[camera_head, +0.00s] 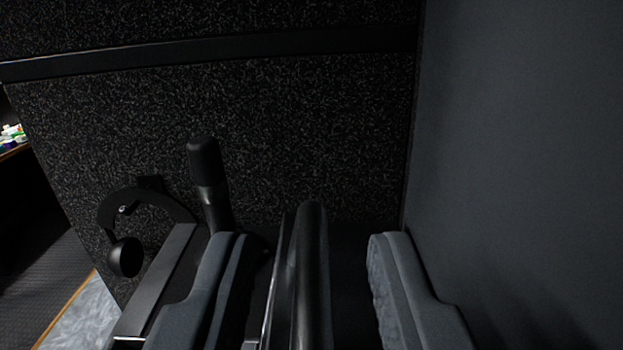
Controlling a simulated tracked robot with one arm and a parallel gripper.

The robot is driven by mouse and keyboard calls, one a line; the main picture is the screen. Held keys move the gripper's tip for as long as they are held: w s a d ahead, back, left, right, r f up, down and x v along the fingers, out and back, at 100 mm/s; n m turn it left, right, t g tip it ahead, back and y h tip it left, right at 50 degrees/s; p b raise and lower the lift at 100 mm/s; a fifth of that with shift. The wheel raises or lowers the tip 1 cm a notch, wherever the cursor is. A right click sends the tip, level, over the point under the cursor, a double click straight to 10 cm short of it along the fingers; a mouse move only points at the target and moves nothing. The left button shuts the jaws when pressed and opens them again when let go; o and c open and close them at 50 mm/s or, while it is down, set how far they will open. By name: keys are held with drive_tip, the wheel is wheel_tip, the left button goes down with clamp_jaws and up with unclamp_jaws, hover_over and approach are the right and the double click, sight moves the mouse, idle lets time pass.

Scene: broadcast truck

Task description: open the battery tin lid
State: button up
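My gripper (308,275) is open at the bottom middle, with one grey padded finger at each side. A dark, glossy, rounded upright piece (308,255) stands between the fingers, with a gap on both sides. It may be the battery tin's lid seen edge-on, but I cannot tell. No other part of a battery tin can be made out. The area below and behind the dark piece is in deep shadow.
A black microphone-like cylinder (206,170) and black headphones (123,255) are left of my gripper, by a dark bar-edged surface (160,280). A speckled panel (300,120) closes off the back. A plain dark wall (520,150) fills the right.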

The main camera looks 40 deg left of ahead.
drive_tip(key=shift+x, duration=0.85)
clamp_jaws()
drive_tip(key=shift+a, duration=0.1)
